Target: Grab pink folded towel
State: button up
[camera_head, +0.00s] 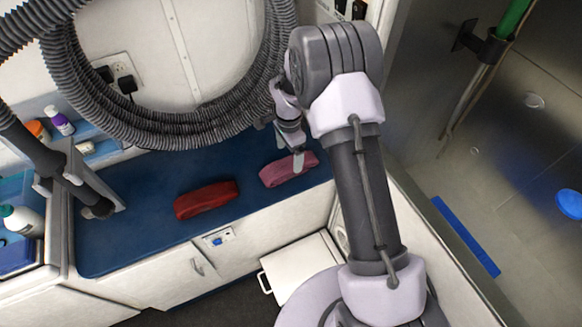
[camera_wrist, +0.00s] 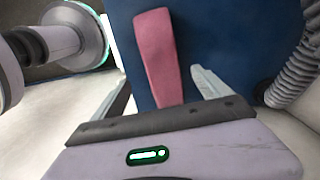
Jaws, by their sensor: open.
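The pink folded towel (camera_head: 283,171) lies on the blue counter top, right of a red folded towel. It also shows in the wrist view (camera_wrist: 156,55), long and narrow, running away from my gripper. My gripper (camera_head: 297,160) is open and just above the pink towel in the head view. In the wrist view the fingers (camera_wrist: 163,98) stand apart with the towel's near end in the gap between them. I cannot tell whether the fingers touch it. The gripper's palm hides the towel's nearest end in the wrist view.
The red towel (camera_head: 206,200) lies on the blue counter (camera_head: 140,225). A coiled grey hose (camera_head: 165,135) hangs along the wall behind. A grey post stand (camera_head: 75,180) and bottles (camera_head: 22,221) are at the left. The counter between the stand and red towel is clear.

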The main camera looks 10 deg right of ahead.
aim_at(290, 163)
jog(key=f, duration=0.2)
jog(key=f+b, duration=0.1)
jog(key=f, duration=0.1)
jog(key=f+b, duration=0.1)
jog(key=f, duration=0.2)
jog(key=shift+w+d, duration=0.2)
jog(key=shift+w, duration=0.05)
jog(key=shift+r, duration=0.15)
jog(key=shift+c, duration=0.2)
jog(key=c, duration=1.4)
